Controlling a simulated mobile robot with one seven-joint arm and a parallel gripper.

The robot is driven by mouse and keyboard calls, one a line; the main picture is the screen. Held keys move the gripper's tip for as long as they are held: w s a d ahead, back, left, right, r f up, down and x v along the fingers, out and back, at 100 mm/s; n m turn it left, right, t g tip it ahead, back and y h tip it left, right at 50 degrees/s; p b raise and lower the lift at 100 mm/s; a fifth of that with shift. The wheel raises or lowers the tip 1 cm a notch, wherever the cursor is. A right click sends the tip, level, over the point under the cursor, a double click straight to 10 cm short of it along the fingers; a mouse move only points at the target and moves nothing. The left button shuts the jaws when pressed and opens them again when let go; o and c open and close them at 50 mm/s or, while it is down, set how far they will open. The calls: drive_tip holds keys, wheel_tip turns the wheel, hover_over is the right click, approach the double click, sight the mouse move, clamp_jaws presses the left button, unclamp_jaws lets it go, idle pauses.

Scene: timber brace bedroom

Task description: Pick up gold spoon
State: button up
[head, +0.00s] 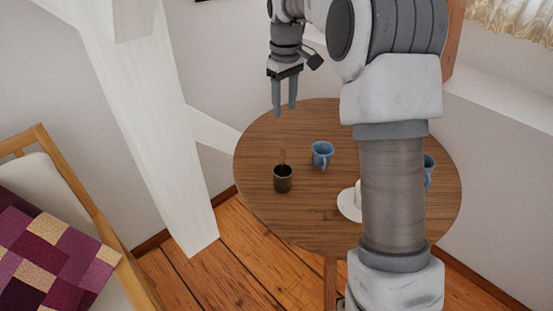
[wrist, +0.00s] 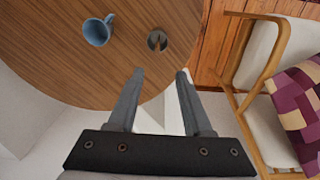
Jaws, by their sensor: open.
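A thin gold-brown handle, seemingly the gold spoon (head: 282,156), stands up out of a small dark cup (head: 283,181) on the round wooden table (head: 315,225). The cup also shows in the wrist view (wrist: 151,37), seen from above; the spoon is only a small, unclear shape in it. My gripper (head: 284,108) is open and empty, above the far left edge of the table and apart from the spoon. In the wrist view its two fingers (wrist: 160,73) point toward the cup, which lies beyond the fingertips.
A blue mug (head: 321,158) stands right of the dark cup. A white plate (head: 347,206) and another blue mug (head: 429,172) are partly hidden by my arm. A slanted white beam (head: 155,120) rises left of the table. A wooden-framed seat (head: 75,185) stands at the left.

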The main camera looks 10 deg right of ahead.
wheel_tip(320, 180, down, 3)
drive_tip(key=w, duration=0.2)
drive_tip(key=b, duration=0.2)
hover_over(282, 163)
drive_tip(key=w, duration=0.1)
wheel_tip(282, 163, down, 12)
drive_tip(key=shift+r, duration=0.15)
wheel_tip(282, 163, down, 5)
drive_tip(key=shift+s+d+f+b, duration=0.15)
drive_tip(key=shift+b, duration=0.3)
clamp_jaws()
